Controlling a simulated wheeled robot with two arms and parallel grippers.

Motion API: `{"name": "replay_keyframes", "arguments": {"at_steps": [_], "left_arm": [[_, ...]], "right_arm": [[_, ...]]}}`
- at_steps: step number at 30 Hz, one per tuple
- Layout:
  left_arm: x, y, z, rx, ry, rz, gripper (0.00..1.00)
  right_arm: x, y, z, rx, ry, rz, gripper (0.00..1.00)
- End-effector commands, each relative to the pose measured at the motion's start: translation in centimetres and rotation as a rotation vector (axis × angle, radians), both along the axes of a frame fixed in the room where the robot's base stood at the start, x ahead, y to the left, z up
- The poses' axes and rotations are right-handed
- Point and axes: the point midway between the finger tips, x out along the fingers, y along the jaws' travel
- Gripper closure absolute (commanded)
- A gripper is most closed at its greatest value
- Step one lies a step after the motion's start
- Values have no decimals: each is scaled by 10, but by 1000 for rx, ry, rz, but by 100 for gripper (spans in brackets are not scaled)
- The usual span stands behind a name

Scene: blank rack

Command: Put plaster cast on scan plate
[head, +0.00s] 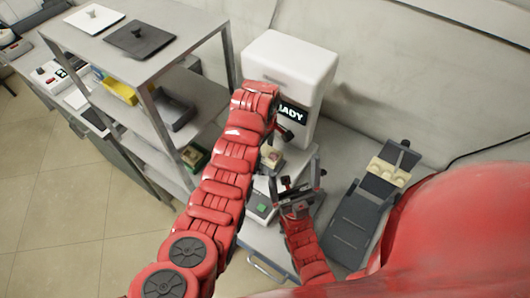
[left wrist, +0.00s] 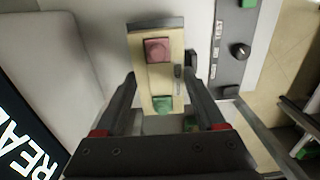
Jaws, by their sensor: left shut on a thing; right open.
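A beige block with a pink piece and a green piece on it, which may be the plaster cast, shows between my left gripper's fingers in the left wrist view (left wrist: 158,78). My left gripper (left wrist: 163,85) is shut on it. A dark edge (left wrist: 155,23) shows at the block's far end; I cannot tell whether this is the scan plate. In the head view the block (head: 270,156) is small, just in front of the white machine. My right gripper (head: 298,188) is open and empty, a little below and right of it.
The white machine (head: 290,60) with a READY display (head: 291,114) stands behind. A control panel with a knob (left wrist: 240,50) lies right of the block. A grey shelf rack (head: 160,65) holds trays at left. A dark stand with beige parts (head: 365,210) lies at right.

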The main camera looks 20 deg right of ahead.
Motion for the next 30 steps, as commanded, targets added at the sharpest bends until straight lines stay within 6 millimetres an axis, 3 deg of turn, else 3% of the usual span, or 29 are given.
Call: {"name": "replay_keyframes", "arguments": {"at_steps": [7,26,27,28,30], "left_arm": [[-1,-1,-24,2,5,-1,95],[2,-3,-36,-1,-1,-1,95],[2,-3,-34,-1,-1,-1,21],[2,-3,-34,-1,-1,-1,15],[2,-3,-34,-1,-1,-1,15]], "right_arm": [[0,0,18,0,0,0,0],[0,0,17,0,0,0,0],[0,0,19,0,0,0,0],[0,0,19,0,0,0,0],[0,0,19,0,0,0,0]]}}
